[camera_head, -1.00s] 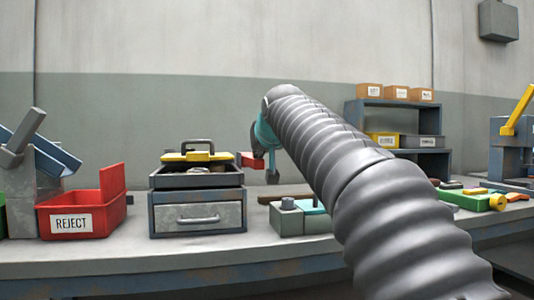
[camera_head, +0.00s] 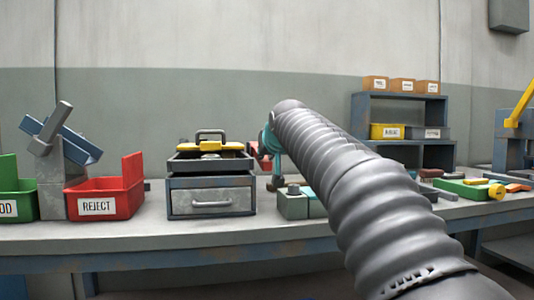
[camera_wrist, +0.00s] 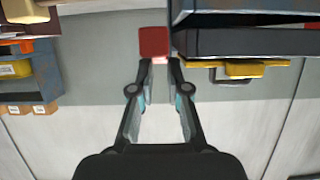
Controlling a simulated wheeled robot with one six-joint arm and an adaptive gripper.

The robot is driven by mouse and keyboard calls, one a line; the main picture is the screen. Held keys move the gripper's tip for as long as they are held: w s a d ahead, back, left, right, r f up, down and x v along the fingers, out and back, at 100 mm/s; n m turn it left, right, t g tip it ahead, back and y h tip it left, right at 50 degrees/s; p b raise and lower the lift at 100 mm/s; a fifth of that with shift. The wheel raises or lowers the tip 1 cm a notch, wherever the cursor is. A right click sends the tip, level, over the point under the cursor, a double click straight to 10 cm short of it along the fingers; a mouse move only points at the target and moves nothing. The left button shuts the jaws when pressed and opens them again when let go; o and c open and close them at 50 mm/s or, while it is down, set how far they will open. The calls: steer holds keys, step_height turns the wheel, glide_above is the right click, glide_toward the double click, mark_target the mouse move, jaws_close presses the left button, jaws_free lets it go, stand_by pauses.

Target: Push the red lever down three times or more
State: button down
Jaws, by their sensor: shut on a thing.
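A red block (camera_wrist: 153,42) sits at the fingertips of my gripper (camera_wrist: 160,64) in the wrist view, and the gripper is shut on it. In the head view a small part of the red block (camera_head: 253,148) shows beside my gripper (camera_head: 265,155), just right of the drawer box, above the bench. My arm hides much of the gripper there. I see no lever that is clearly red. A yellow lever (camera_head: 521,104) slants up from a blue machine (camera_head: 514,143) at the right edge, far from the gripper.
A red REJECT bin (camera_head: 112,204) and a blue chute (camera_head: 72,143) are farther left. A shelf (camera_head: 407,108) stands behind. The bench's front strip (camera_head: 150,236) is clear.

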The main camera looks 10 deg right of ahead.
steer(key=a+p+v, duration=0.1)
steer(key=p+v, duration=0.1)
steer(key=v, duration=0.9)
steer(key=shift+s+d+r, duration=0.2)
steer(key=shift+d+r, duration=0.2)
steer(key=shift+d, duration=0.05)
steer(key=s+d+f+g, duration=0.1)
steer(key=s+f+g, duration=0.1)
steer(key=s+f, duration=0.8)
steer(key=s+d+f+g, duration=0.2)
steer(key=s+f, duration=0.8)
steer(key=f, duration=0.6)
steer(key=s+d+f+m+g+h, duration=0.1)
steer(key=s+f+g, duration=0.3)
steer(key=s+f, duration=0.7)
step_height(320, 180, down, 3)
steer(key=shift+d+r, duration=0.2)
steer(key=shift+d, duration=0.3)
steer(key=shift+s, duration=0.15)
